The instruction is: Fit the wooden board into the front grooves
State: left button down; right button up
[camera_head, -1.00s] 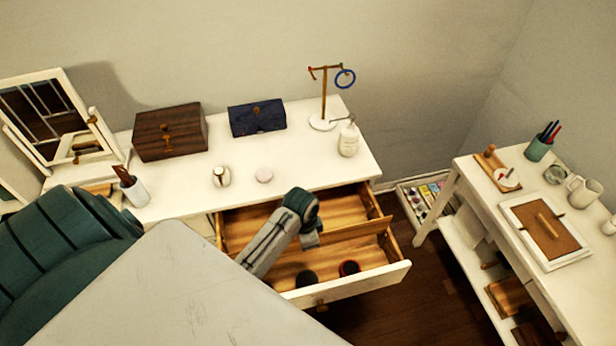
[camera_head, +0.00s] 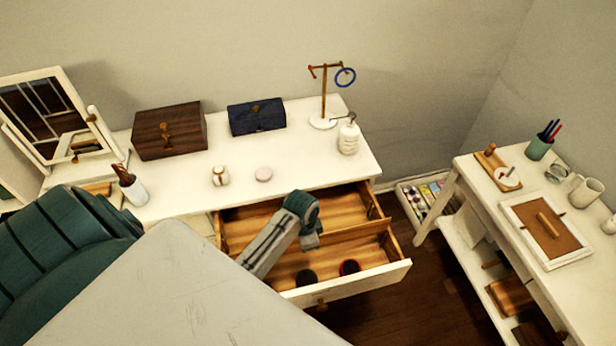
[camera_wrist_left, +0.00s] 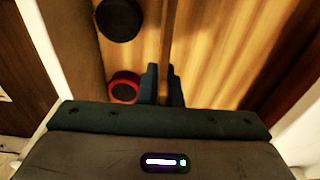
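The open drawer (camera_head: 352,281) of the white dresser has a wood-coloured inside. A thin upright wooden board (camera_head: 362,233) runs across it between a back and a front part; in the left wrist view the board (camera_wrist_left: 169,35) runs up the picture. My left gripper (camera_head: 311,241) reaches down over the board's middle. In the left wrist view its two fingers (camera_wrist_left: 164,85) stand close together, one on each side of the board, and look shut on it. The grooves are too small or hidden to make out. My right gripper is in neither view.
A black round thing (camera_head: 306,277) and a red-rimmed one (camera_head: 349,267) lie in the drawer's front part, near the board. The dresser top (camera_head: 300,165) holds boxes, a jar and a pump bottle (camera_head: 348,138). A white side table (camera_head: 490,205) stands at the right.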

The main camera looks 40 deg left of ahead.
pick_arm(q)
jog(key=shift+f+b, duration=0.45)
jog(key=shift+f, duration=0.75)
jog(key=shift+f+b, duration=0.6)
jog(key=shift+f, duration=0.75)
jog(key=shift+f+b, duration=0.75)
jog(key=shift+f, duration=1)
jog(key=c, duration=1.5)
grip_release()
jog(key=shift+c, duration=0.2)
jog(key=r, duration=0.3)
jog(key=r+b, duration=0.1)
jog(key=r, duration=0.2)
jog(key=r+b, duration=0.1)
jog(key=r, duration=0.3)
jog(key=shift+s+a, duration=0.3)
jog(key=shift+r, duration=0.45)
jog(key=shift+s, duration=0.1)
